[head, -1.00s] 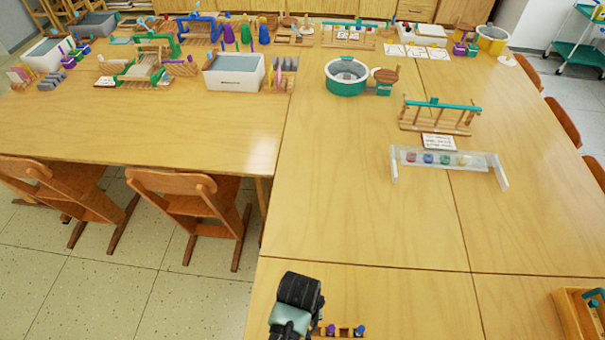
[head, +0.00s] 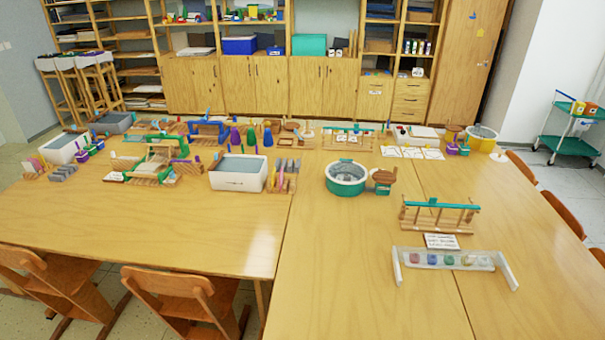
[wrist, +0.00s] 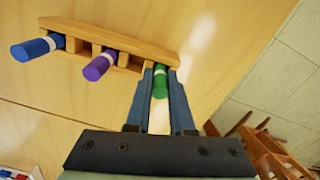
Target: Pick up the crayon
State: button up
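In the wrist view, a green crayon (wrist: 160,83) with a white band is between the two fingers of my gripper (wrist: 161,82). The fingers lie close along both sides of it, and my gripper looks shut on it. The crayon's far end is at the right end of a small wooden holder (wrist: 120,39); I cannot tell whether it is still in its slot. A purple crayon (wrist: 98,67) and a blue crayon (wrist: 30,49) stick out of the same holder, left of my gripper. The head view shows neither my gripper nor these crayons.
In the head view, a clear rack with coloured pots (head: 447,259) and a wooden frame with a teal bar (head: 440,216) stand on the right table. A round teal tub (head: 346,178) is behind. The near right table (head: 340,290) is clear. Wooden chairs (head: 175,295) are at lower left.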

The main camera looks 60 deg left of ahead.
grip_shut()
jog(key=shift+r, duration=5)
jog(key=shift+w+d+r, duration=0.1)
jog(key=shift+w+d, duration=0.15)
jog(key=shift+w, duration=0.1)
jog(key=w+d+r+m, duration=0.4)
jog(key=w+d+m, duration=0.2)
jog(key=d, duration=0.2)
jog(key=w+d+r+m, duration=0.4)
jog(key=d+m, duration=0.3)
jog(key=d, duration=0.2)
jog(key=shift+w+d, duration=0.25)
jog(key=shift+w, duration=0.6)
